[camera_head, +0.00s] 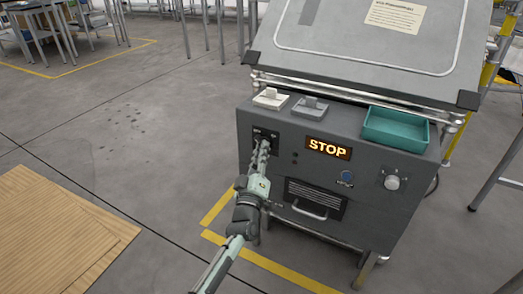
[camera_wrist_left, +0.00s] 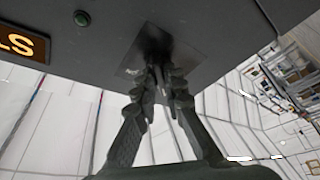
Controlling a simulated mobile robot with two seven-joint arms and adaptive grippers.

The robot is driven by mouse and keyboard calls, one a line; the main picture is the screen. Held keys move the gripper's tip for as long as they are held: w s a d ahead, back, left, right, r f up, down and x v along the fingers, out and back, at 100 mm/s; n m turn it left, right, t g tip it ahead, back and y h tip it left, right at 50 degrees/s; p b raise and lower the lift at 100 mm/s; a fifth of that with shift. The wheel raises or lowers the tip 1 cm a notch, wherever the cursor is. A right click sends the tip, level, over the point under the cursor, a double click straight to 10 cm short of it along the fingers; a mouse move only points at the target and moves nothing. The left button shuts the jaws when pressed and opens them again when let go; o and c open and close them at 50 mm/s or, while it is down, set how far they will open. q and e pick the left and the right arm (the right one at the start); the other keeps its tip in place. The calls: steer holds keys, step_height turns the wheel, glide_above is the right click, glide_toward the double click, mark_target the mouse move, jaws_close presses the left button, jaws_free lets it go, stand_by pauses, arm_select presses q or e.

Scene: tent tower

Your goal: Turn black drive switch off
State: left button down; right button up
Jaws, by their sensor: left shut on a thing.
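The black drive switch (camera_wrist_left: 155,42) sits on a small plate on the front of a dark grey machine cabinet, at the upper left of the panel. In the head view its plate (camera_head: 257,131) has small labels above the switch. My left gripper (camera_head: 264,145) reaches it from below and largely hides it. In the left wrist view my left gripper (camera_wrist_left: 169,75) has its fingertips at the switch, closed on it. Shadow makes the exact lever position unclear. My right gripper is not in view.
A lit STOP sign (camera_head: 328,148) is right of the switch, with a blue button (camera_head: 347,177) and white knob (camera_head: 392,182). A teal tray (camera_head: 396,129) and two small switch-like blocks stand on top. A wooden board (camera_head: 55,235) lies left; floor between is clear.

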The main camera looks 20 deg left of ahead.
arm_select(q)
steer(key=shift+w+a+r, duration=0.1)
steer(key=shift+a+r, duration=0.05)
steer(key=shift+r, duration=0.2)
steer(key=c, duration=1.6)
jaws_free()
steer(key=shift+f, duration=0.2)
steer(key=v, duration=1.2)
steer(key=shift+f, duration=0.15)
